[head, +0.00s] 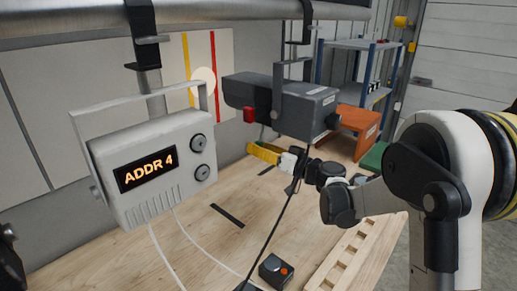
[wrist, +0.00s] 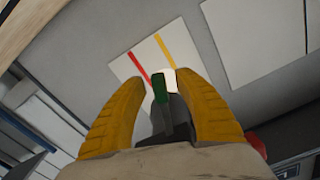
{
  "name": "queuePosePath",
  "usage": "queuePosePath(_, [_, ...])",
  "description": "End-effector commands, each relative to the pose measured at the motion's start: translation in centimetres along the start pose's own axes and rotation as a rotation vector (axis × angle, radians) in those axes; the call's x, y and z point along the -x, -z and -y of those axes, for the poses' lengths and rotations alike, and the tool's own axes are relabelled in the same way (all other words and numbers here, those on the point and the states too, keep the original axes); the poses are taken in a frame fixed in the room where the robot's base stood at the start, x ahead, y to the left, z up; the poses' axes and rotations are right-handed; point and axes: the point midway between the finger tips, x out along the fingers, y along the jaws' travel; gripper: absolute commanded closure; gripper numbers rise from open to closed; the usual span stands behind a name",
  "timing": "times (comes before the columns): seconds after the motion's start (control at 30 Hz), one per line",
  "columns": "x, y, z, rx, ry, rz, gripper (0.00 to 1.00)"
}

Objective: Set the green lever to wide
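The green lever (wrist: 159,87) shows in the wrist view, its green tip standing on a dark grey stem. My gripper (wrist: 152,78) is open, with one yellow finger on each side of the lever and gaps between; I cannot tell whether the lever is at fingertip depth. In the head view my gripper (head: 262,152) is below a dark grey hanging unit (head: 303,108) with a red block (head: 250,115) at its left end. The lever cannot be made out in the head view. No wide marking is readable.
A white unit (head: 143,150) reading "ADDR 4" hangs from the rail at left. Orange (head: 357,124) and green bins (head: 374,157) stand behind.

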Motion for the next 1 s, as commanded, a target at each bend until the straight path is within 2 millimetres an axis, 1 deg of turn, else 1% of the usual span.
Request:
queuePosePath(0.03, [0.0, 0.0, 0.0, 0.000, 0.000, 0.000, 0.62])
queuePosePath(0.07, [0.0, 0.0, 0.0, 0.000, 0.000, 0.000, 0.69])
queuePosePath(0.1, [0.0, 0.0, 0.0, 0.000, 0.000, 0.000, 0.82])
queuePosePath(0.17, [0.0, 0.0, 0.0, 0.000, 0.000, 0.000, 1.00])
queuePosePath(0.5, [0.0, 0.0, 0.0, 0.002, 0.000, 0.000, 1.00])
queuePosePath(0.67, [0.0, 0.0, -0.5, 0.029, -0.001, -0.001, 1.00])
queuePosePath(0.87, [0.0, 0.1, -2.0, 0.126, -0.001, -0.001, 1.00])
queuePosePath(1.0, [0.0, 0.4, -3.6, 0.231, -0.002, -0.001, 1.00])
